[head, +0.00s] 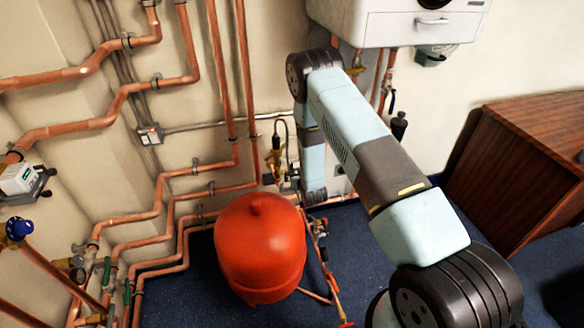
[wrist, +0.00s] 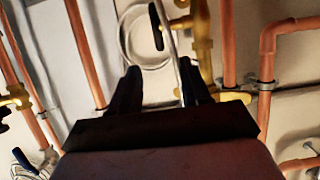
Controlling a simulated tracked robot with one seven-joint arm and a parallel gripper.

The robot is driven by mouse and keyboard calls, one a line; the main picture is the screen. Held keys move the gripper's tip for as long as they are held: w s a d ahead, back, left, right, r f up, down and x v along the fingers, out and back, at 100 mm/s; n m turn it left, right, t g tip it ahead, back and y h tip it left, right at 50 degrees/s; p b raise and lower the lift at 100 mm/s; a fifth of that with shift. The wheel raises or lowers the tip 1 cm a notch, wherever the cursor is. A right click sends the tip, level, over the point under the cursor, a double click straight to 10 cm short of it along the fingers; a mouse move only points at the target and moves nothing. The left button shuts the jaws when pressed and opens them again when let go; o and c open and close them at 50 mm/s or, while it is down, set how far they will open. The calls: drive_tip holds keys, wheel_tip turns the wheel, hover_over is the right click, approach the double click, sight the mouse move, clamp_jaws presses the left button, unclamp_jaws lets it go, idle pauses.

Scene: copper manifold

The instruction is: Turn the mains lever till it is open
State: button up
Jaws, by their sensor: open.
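In the wrist view, my gripper (wrist: 158,80) is open, its two dark fingers apart with nothing held between them. Ahead of it, at the top centre, is a short black-covered lever or handle (wrist: 156,28) beside a brass valve body (wrist: 203,42). A thin grey rod runs down between my fingertips, close to the right finger. No label shows, so I cannot tell for certain that this black handle is the mains lever. In the head view my arm reaches down to the pipework behind the red tank, and the gripper tips there are too small to make out.
A red tank (head: 260,245) stands on the blue carpet near my wrist. Copper pipes (head: 185,205) line the left walls. A white boiler (head: 400,22) hangs above my arm. A wooden cabinet (head: 525,170) stands right.

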sight(292, 167)
drive_tip(key=x, duration=1)
drive_tip(key=shift+w+f, duration=0.1)
drive_tip(key=shift+w, duration=0.15)
drive_tip(key=shift+c, duration=0.3)
clamp_jaws()
